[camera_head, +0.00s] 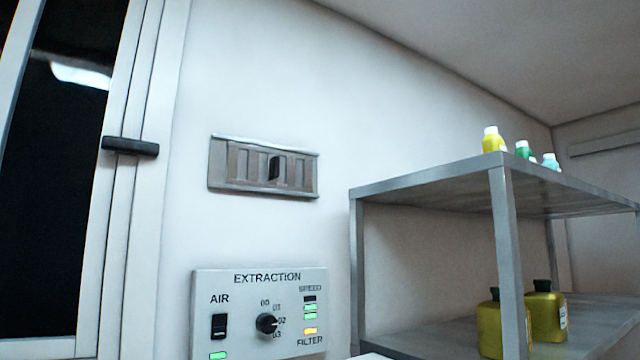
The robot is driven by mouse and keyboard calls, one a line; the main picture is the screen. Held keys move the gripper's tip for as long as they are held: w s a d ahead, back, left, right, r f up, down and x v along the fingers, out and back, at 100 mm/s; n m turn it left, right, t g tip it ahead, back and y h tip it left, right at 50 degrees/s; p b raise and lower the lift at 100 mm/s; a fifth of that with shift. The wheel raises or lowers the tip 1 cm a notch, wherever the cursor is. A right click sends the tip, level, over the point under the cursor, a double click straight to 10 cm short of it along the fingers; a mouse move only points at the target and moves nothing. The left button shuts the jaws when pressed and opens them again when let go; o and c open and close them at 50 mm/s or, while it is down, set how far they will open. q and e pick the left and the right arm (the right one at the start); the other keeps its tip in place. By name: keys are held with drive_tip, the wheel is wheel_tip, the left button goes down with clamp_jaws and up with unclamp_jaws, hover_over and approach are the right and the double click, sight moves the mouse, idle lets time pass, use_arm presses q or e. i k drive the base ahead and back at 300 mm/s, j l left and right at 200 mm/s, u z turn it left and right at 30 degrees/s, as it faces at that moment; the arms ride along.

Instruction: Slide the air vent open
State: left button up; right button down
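The air vent (232,167) is a grey-brown metal rectangle on the white wall, above the control panel and slightly tilted in the view. It has a row of vertical slats, and a small dark tab (274,167) stands out right of its middle. The slats look brownish rather than dark, and I cannot tell from here how far the slots are uncovered. Neither of my grippers shows in the head view, and nothing touches the vent.
An extraction panel (240,325) with a dial and switch is below the vent. A metal shelf (430,188) with several bottles stands to the right. A window frame with a black handle (130,146) is at the left. The wall around the vent is clear.

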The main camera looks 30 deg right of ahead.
sight(273, 167)
drive_tip(key=z, duration=0.75)
drive_tip(key=i+j, duration=0.3)
drive_tip(key=u, duration=0.05)
